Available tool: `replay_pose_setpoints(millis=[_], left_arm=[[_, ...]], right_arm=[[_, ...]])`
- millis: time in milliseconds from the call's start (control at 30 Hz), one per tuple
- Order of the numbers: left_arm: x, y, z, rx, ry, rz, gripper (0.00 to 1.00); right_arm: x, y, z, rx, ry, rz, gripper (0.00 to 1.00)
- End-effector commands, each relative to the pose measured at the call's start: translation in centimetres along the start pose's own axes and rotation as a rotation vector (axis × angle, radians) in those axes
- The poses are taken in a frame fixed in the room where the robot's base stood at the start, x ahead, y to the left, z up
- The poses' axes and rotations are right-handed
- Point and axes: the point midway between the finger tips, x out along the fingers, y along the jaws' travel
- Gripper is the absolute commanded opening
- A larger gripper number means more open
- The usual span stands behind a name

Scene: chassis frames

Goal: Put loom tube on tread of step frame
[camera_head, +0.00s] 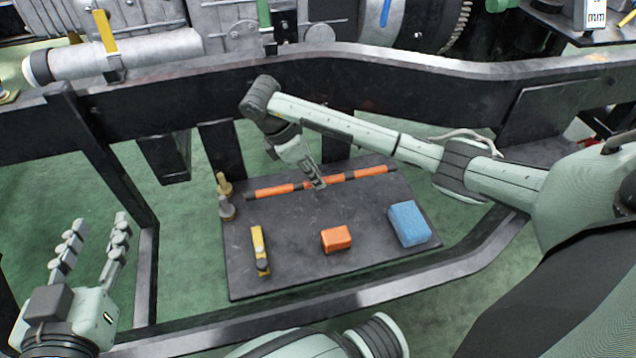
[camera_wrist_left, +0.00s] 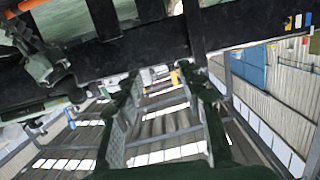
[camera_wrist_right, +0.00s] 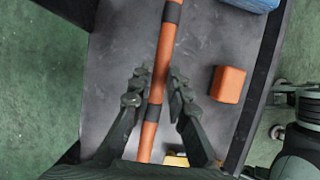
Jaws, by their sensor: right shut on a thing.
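The loom tube (camera_head: 345,179) is a long orange rod with black bands. It runs along the far part of a dark flat plate (camera_head: 290,222), and it also shows in the right wrist view (camera_wrist_right: 166,42). My right gripper (camera_head: 318,184) is shut on the tube near its middle, with fingers on both sides. I cannot tell whether the tube touches the plate. I cannot tell for sure which surface is the step frame's tread. My left gripper (camera_head: 98,222) is open and empty at the lower left, away from the plate; its fingers show apart in the left wrist view (camera_wrist_left: 160,78).
On the plate are a yellow tool (camera_head: 260,250), an orange block (camera_head: 336,239), a blue block (camera_head: 408,223) and brass-coloured fittings (camera_head: 225,198) at the left edge. Black chassis rails (camera_head: 400,75) cross behind and in front. Green floor shows around.

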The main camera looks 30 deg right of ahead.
Motion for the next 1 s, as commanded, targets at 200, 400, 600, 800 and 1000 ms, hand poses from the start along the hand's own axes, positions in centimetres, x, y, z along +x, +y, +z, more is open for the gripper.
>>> replay_pose_setpoints(millis=[200,400,600,800,1000], left_arm=[[-0.5,2.3,-5.2,-0.039,0.262,0.048,0.40],[-1.8,3.4,-8.7,-0.070,0.436,0.073,0.40],[-2.5,3.8,-10.0,-0.082,0.508,0.081,0.40],[-3.2,3.7,-11.3,-0.089,0.596,0.080,0.40],[-3.3,3.6,-11.6,-0.088,0.610,0.078,0.40]], right_arm=[[1.3,1.4,0.1,0.002,0.001,0.000,0.00],[2.6,3.1,0.6,0.003,-0.001,-0.001,0.00],[3.9,3.9,0.4,0.000,0.000,-0.001,0.00],[6.5,3.9,-0.6,0.001,-0.001,-0.001,0.00],[6.8,3.9,-0.8,0.000,0.001,0.001,0.00]])
